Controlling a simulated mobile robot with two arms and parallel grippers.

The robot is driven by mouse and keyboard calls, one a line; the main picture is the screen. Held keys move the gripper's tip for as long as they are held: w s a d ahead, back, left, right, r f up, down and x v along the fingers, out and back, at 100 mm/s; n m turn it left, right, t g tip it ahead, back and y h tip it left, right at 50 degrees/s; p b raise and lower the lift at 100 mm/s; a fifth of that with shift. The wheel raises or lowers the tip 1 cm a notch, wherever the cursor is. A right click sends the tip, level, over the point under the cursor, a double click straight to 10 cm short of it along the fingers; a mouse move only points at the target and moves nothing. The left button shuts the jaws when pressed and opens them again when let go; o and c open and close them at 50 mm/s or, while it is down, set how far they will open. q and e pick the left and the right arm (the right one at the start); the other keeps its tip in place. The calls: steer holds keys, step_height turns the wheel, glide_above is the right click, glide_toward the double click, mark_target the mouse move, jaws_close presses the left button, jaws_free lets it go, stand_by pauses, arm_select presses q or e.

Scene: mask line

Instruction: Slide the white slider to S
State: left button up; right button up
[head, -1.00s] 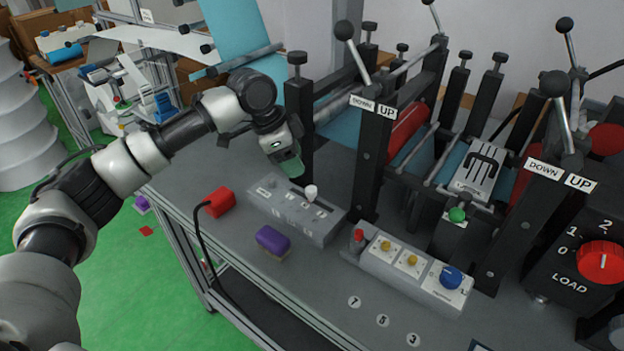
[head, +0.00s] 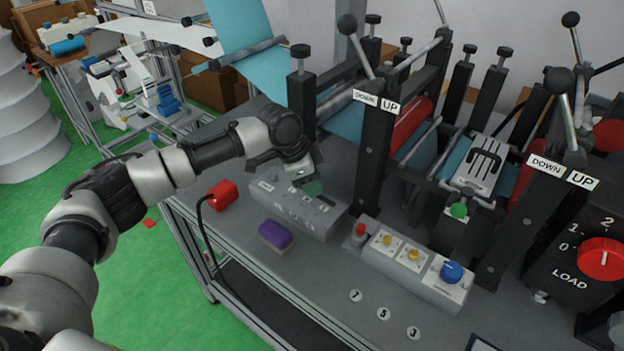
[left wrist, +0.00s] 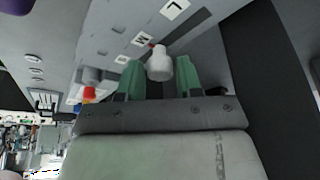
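The white slider (left wrist: 160,63) is a small knob on a grey panel (head: 273,203) standing on the table; the panel shows again in the left wrist view (left wrist: 112,22). In the left wrist view its dark slot runs beside the labels L (left wrist: 174,9) and M (left wrist: 143,38). The slider is nearest to M. A further label lies past M, partly readable as S (left wrist: 122,59). My left gripper (head: 313,187) is down at the slider, its green fingers (left wrist: 160,78) against both sides of the knob. In the head view the gripper hides the slider. My right gripper is out of view.
A control box (head: 410,262) with buttons and a blue knob stands to the right. A black machine post (head: 371,150) rises close behind the panel.

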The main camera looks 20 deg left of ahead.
mark_target(338, 203)
arm_select(q)
jaws_close()
steer(key=shift+d+r, duration=0.1)
steer(key=shift+d, duration=0.1)
steer(key=d+p, duration=0.1)
steer(key=s+d, duration=0.1)
steer(key=d+p, duration=0.1)
steer(key=shift+s+d+p, duration=0.25)
steer(key=shift+d+p, duration=0.1)
steer(key=shift+d, duration=0.05)
steer(key=shift+s+d, duration=0.1)
steer(key=shift+d, duration=0.15)
steer(key=shift+o, duration=1.9)
jaws_free()
steer(key=shift+d, duration=0.1)
